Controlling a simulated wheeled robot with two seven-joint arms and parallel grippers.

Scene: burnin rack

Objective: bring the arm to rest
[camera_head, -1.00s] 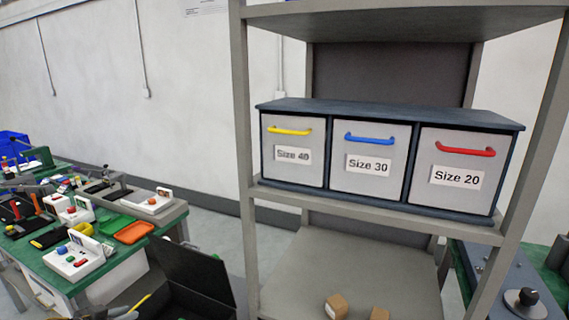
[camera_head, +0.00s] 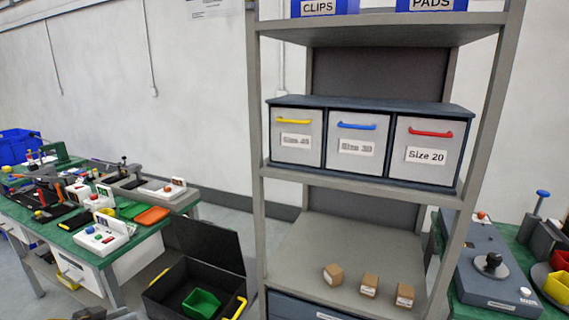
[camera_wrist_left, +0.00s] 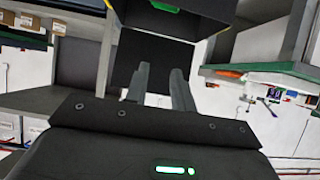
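My left gripper (camera_wrist_left: 160,85) shows in the left wrist view with its two grey fingers apart and nothing between them. In the head view only a small dark part of my left gripper (camera_head: 90,313) shows at the bottom edge, left of the open black case (camera_head: 168,291). It seems clear of the rack and the table. My right gripper is in neither view.
A grey rack (camera_head: 258,190) holds three drawers: Size 40 (camera_head: 295,140), Size 30 (camera_head: 351,145) and Size 20 (camera_head: 427,155). Small cardboard boxes sit on its lower shelf. A green bin (camera_head: 201,302) is in the case. A cluttered workbench (camera_head: 150,232) stands left, another bench right.

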